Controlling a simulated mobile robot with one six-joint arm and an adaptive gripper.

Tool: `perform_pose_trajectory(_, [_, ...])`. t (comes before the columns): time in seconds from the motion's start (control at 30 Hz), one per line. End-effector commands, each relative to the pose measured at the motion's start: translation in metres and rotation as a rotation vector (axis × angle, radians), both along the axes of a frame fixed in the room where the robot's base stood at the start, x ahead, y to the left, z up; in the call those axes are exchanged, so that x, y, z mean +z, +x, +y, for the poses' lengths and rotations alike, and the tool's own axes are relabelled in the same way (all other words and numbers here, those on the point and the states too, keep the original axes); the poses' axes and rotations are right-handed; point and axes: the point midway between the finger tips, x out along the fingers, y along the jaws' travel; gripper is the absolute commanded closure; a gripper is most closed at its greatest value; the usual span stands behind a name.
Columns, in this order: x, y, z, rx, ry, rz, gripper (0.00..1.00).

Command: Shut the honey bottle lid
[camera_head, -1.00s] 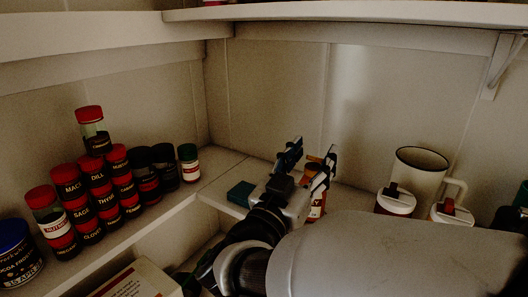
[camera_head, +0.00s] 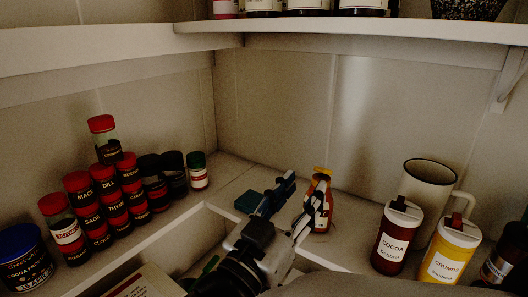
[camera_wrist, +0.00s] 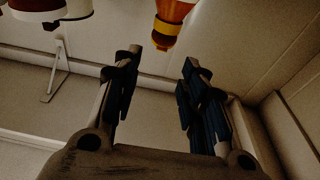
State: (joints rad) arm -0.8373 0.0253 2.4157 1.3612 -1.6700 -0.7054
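The honey bottle (camera_head: 320,219), amber with a yellow cap (camera_head: 322,171), stands upright on the shelf near the back corner. My gripper (camera_head: 305,190) is open and empty, just left and in front of it; one finger partly covers the bottle's body. In the wrist view the bottle (camera_wrist: 176,11) hangs upside down at the top, its yellow-orange cap (camera_wrist: 164,30) beyond the gap between my open fingers (camera_wrist: 158,68). The bottle appears apart from the fingers. How far the lid is open is too small to tell.
Stacked spice jars (camera_head: 92,208) and a blue-lidded tin (camera_head: 24,265) stand left. An upper shelf (camera_head: 370,30) overhangs.

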Motion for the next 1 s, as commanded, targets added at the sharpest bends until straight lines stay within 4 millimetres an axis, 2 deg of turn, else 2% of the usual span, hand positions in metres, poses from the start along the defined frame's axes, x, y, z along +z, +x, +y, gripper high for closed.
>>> perform_pose_trajectory(0.03, [0.021, -0.001, 0.000, -0.003, 0.020, 0.017, 0.67])
perform_pose_trajectory(0.2, [0.062, -0.004, 0.000, -0.011, 0.097, 0.122, 0.78])
perform_pose_trajectory(0.4, [0.090, -0.009, 0.006, -0.001, 0.177, 0.231, 0.92])
perform_pose_trajectory(0.53, [0.095, -0.011, 0.008, 0.005, 0.204, 0.268, 1.00])
perform_pose_trajectory(0.67, [0.092, -0.008, 0.006, 0.004, 0.211, 0.279, 1.00])
perform_pose_trajectory(0.83, [0.087, 0.009, -0.009, -0.001, 0.211, 0.278, 1.00])
perform_pose_trajectory(1.0, [0.081, 0.038, -0.029, -0.002, 0.211, 0.278, 1.00])
